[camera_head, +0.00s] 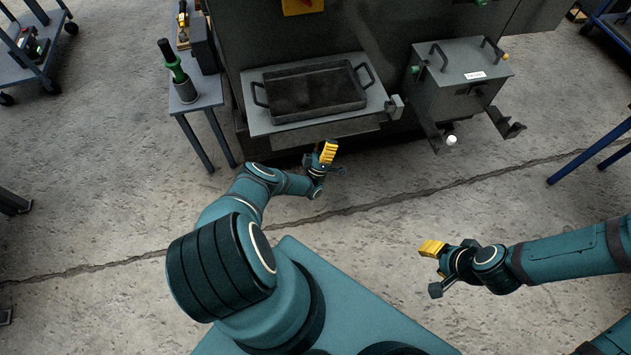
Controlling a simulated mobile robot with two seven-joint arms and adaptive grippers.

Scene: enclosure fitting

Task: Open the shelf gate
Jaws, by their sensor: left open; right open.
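A grey shelf (256,121) juts out from the dark cabinet and carries a black two-handled tray (305,90). A flat panel (330,131) shows along the shelf's front edge, and a small light-grey block (395,106) sits at its right end. I cannot tell for sure which part is the gate. My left gripper (320,160), with a yellow finger pad, is open and empty in front of the shelf's front edge, apart from the block. My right gripper (434,268) is open and empty over the floor at lower right, well away from the shelf.
A grey box (459,88) with handles is mounted right of the shelf, with dark brackets (505,123) and a white knob (451,140) below it. A small side table (204,97) with a green-handled tool (174,65) stands left. The floor between my arms is clear.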

